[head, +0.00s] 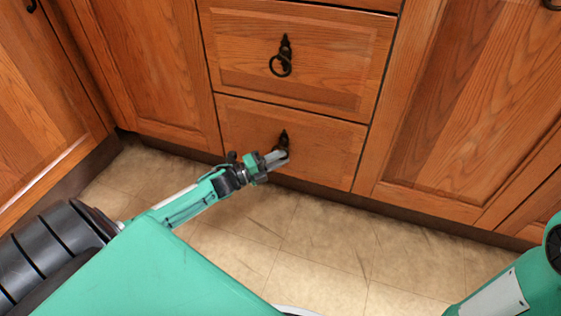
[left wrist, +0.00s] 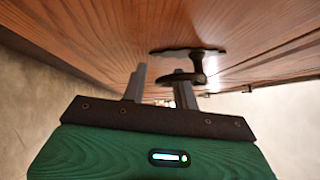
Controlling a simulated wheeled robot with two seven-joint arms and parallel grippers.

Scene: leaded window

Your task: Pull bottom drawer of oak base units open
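The bottom drawer (head: 310,143) of the oak base units is flush with the cabinet front in the head view. Its dark ring handle (head: 283,137) hangs near the middle, its lower part hidden by my left gripper (head: 278,157). In the left wrist view the handle (left wrist: 198,66) juts out from the wood, its ring crossing in front of the right-hand finger. My left gripper's two fingers (left wrist: 162,90) are apart with a gap between them, at the ring. I cannot tell whether a finger passes through the ring. My right gripper is out of view.
A drawer above (head: 300,55) has its own ring handle (head: 283,58) and is shut. Cabinet doors stand left (head: 150,70) and right (head: 470,100). The tiled floor (head: 330,235) in front of the drawer is clear apart from my own arm and body.

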